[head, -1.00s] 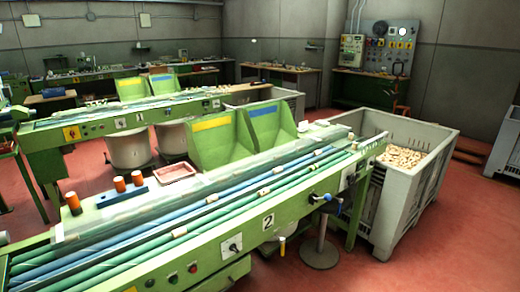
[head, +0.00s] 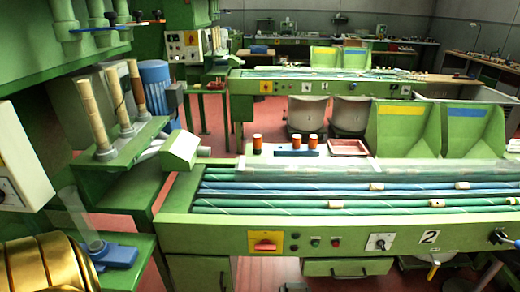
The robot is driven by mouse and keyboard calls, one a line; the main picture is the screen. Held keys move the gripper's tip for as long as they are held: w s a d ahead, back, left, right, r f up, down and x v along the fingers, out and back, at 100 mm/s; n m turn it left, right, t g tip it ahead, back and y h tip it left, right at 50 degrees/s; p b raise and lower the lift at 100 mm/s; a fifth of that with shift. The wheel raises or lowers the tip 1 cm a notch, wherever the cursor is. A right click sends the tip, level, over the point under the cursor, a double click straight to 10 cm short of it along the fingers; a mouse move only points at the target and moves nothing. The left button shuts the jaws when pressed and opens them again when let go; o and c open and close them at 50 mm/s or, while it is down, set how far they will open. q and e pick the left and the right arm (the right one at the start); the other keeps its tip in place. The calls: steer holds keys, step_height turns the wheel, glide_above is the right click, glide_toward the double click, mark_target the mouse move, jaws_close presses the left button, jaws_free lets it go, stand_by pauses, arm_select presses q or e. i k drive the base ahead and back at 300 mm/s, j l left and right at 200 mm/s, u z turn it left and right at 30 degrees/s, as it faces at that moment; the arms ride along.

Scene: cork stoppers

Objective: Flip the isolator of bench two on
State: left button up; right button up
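The red handle appears to lie roughly level. Neither of my grippers is in view, and nothing covers the isolator.
A similar yellow-plated switch (head: 266,87) is on the bench behind. A green machine with upright cork-filled tubes (head: 119,98) stands close on the left. Red floor shows below the bench.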

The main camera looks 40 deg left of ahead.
mark_target(264, 245)
steer(key=u, duration=1.25)
